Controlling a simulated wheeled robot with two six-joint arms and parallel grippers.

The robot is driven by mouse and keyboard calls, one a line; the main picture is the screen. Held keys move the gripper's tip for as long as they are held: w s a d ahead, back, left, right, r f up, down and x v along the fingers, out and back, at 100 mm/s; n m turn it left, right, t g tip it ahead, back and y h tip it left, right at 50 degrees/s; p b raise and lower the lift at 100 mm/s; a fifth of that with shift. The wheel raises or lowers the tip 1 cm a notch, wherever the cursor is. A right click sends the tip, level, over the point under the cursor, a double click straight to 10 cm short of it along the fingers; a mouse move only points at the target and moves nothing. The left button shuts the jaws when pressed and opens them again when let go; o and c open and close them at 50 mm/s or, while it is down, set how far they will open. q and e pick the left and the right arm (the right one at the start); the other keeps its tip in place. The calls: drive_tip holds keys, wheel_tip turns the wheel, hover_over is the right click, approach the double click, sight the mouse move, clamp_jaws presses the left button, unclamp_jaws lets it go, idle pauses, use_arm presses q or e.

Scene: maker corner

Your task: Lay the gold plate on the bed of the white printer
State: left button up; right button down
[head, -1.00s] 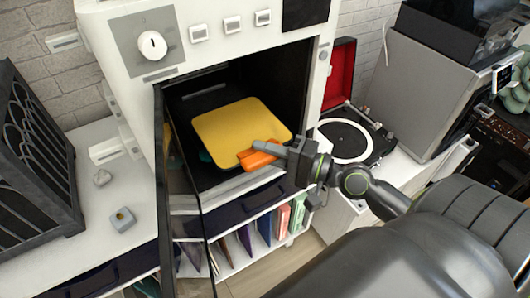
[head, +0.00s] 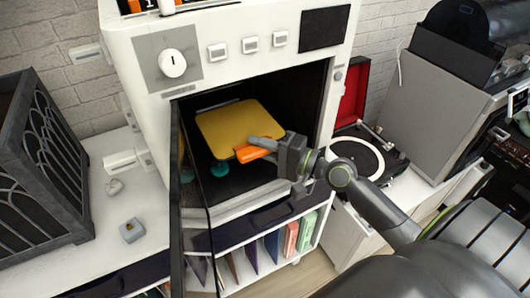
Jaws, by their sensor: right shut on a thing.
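The gold plate (head: 238,124) is a flat yellow square with rounded corners, inside the open chamber of the white printer (head: 225,72). My right gripper (head: 262,147) is shut at the plate's front edge, where an orange piece (head: 254,153) shows by the fingers. The plate appears raised over the dark chamber floor, with teal round parts (head: 220,168) showing under its front edge. The plate hides most of what lies below it, so I cannot tell its exact gap to the bed. My left gripper is out of view.
The printer's glass door (head: 192,205) stands open at the chamber's left side. A record player (head: 357,155) with a red lid is to the right. A dark lattice box (head: 40,160) and a small grey block (head: 131,230) sit on the left counter.

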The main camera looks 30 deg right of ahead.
drive_tip(key=shift+w+d+b, duration=0.15)
drive_tip(key=shift+w+b, duration=0.3)
drive_tip(key=shift+w, duration=2)
wheel_tip(320, 180, down, 3)
drive_tip(key=shift+r+b, duration=0.1)
drive_tip(key=shift+b, duration=1.1)
drive_tip(key=shift+w+f+b, duration=0.1)
drive_tip(key=shift+f+b, duration=0.25)
drive_tip(key=shift+f, duration=0.05)
drive_tip(key=shift+c, duration=0.2)
unclamp_jaws()
drive_tip(key=shift+f, duration=0.1)
